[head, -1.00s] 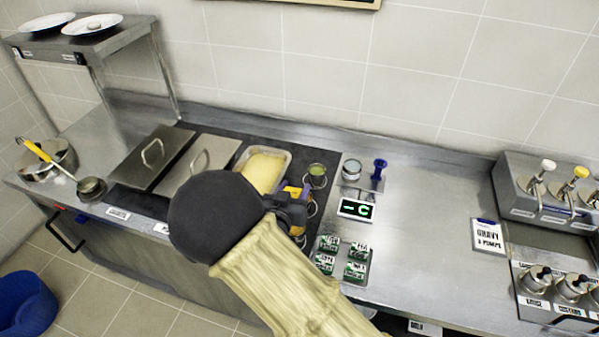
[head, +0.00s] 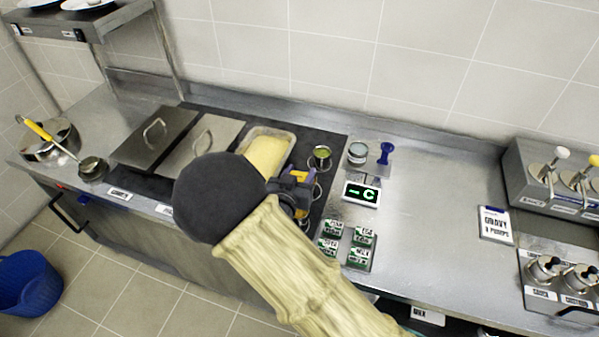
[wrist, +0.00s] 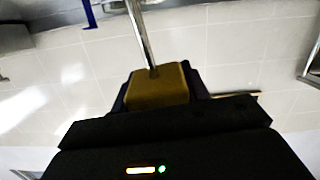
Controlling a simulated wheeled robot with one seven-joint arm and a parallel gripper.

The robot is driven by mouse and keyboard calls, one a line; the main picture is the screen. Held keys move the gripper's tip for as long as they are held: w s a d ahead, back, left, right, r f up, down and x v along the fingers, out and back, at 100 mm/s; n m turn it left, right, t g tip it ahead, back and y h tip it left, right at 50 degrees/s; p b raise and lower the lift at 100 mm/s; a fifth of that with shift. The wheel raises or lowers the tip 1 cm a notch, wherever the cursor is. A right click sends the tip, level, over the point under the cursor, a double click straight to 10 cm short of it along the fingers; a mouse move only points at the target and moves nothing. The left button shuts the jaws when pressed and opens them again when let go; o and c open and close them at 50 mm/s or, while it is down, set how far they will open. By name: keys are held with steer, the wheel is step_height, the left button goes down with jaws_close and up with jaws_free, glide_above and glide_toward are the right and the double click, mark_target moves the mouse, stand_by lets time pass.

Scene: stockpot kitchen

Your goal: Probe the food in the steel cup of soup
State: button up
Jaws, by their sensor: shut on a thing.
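My gripper (head: 292,192) is over the front of the dark well area, just in front of the steel cups. It is shut on a yellow block-like handle (wrist: 158,88), which also shows in the head view (head: 299,176). A thin metal rod (wrist: 139,35) runs out from this handle in the wrist view; its tip is out of frame. A steel cup with green contents (head: 320,154) stands just behind the gripper. Another cup close to the gripper is partly hidden. The display (head: 361,194) shows dashes and a C. I cannot tell whether the rod touches any food.
A pan of yellow food (head: 269,153) and two lidded wells (head: 205,150) are to the left. A round tin (head: 358,152) and a blue stand (head: 386,152) are behind the display. Several labelled green-and-white blocks (head: 331,226) lie in front. The counter further right has free room.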

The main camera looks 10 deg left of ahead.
steer(key=shift+f+b, duration=1.9)
steer(key=shift+f, duration=0.85)
steer(key=shift+r, duration=0.1)
stand_by(3.0)
steer(key=shift+r+p, duration=3.4)
steer(key=shift+r, duration=0.95)
steer(key=shift+f, duration=0.1)
